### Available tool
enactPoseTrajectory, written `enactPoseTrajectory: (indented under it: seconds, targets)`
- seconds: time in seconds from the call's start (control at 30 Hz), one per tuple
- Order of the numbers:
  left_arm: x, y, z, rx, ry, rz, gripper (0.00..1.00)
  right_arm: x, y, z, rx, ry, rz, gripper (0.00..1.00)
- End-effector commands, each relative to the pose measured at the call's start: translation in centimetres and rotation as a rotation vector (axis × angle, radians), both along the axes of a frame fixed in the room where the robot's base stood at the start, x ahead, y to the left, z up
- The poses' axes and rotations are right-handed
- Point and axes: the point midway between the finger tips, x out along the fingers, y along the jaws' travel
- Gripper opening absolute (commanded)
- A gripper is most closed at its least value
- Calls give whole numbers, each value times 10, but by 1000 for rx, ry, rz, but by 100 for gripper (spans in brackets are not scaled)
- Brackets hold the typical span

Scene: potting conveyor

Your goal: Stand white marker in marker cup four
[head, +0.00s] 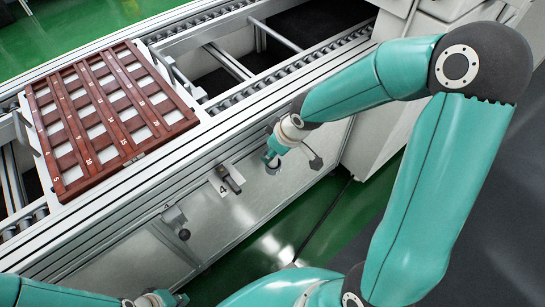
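I cannot make out a white marker in the head view. A small grey bracket with a dark top (231,179) is on the conveyor's side wall, beside a label reading 4; whether it is a marker cup I cannot tell. My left gripper (176,298) is at the bottom edge, low in front of the conveyor and partly cut off; its fingers are too small to read. My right gripper (270,157) hangs beside the conveyor wall, right of the label 4. Its fingers are mostly hidden and I see nothing held in it.
A brown slatted tray (160,135) with numbered cells and pale squares lies on the conveyor (215,128). Another grey fitting (174,220) is on the wall to the left. My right arm's large teal links cover the right side. Green floor (270,250) shows in front of the conveyor.

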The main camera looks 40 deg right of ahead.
Motion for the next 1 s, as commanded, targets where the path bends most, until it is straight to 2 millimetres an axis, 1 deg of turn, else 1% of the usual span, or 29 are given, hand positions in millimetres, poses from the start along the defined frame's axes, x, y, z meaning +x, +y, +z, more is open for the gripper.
enactPoseTrajectory:
  seconds: [0.03,0.1,0.37,0.5,0.53,0.67,1.0]
  targets:
    - [0,0,-9,0,0,0,0,0,0,-13,1,2,-1,0]
    - [0,0,-12,0,0,0,0,0,0,-19,1,2,1,0]
    - [0,0,-11,0,0,0,0,0,0,-20,1,0,0,0]
    - [0,0,-15,0,0,0,0,0,0,-23,1,0,-1,0]
    - [0,0,-14,0,0,0,0,0,0,-22,1,0,-1,33]
    - [0,0,-13,0,0,0,0,0,0,-21,1,0,0,55]
    - [0,0,-11,0,0,0,0,0,0,-20,1,0,0,55]
